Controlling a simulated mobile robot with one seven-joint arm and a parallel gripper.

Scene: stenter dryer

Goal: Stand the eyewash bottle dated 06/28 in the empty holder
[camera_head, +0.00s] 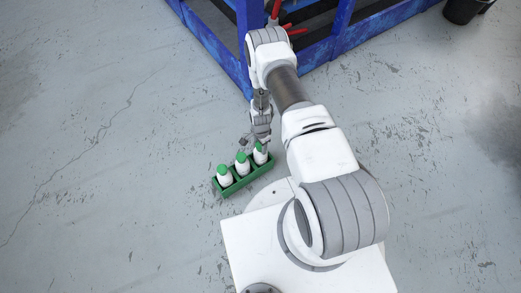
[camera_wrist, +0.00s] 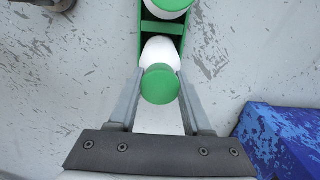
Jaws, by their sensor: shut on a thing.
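A narrow green holder tray (camera_head: 231,188) stands on the floor, with three white bottles with green caps in a row at it: a left one (camera_head: 224,175), a middle one (camera_head: 242,163) and a right one (camera_head: 260,154). My gripper (camera_head: 259,143) is at the right bottle. In the wrist view my gripper (camera_wrist: 160,85) has its two fingers on either side of this bottle's green cap (camera_wrist: 160,84), shut on the bottle. A neighbouring bottle shows at the top edge, beyond a green divider (camera_wrist: 163,27). The held bottle's base is hidden. No date is readable, and no empty holder is visible.
A blue machine frame (camera_head: 208,38) stands on the floor at the top, with red parts (camera_head: 297,32) near it. A black bucket (camera_head: 463,11) is at the top right. The grey floor left of the tray is clear.

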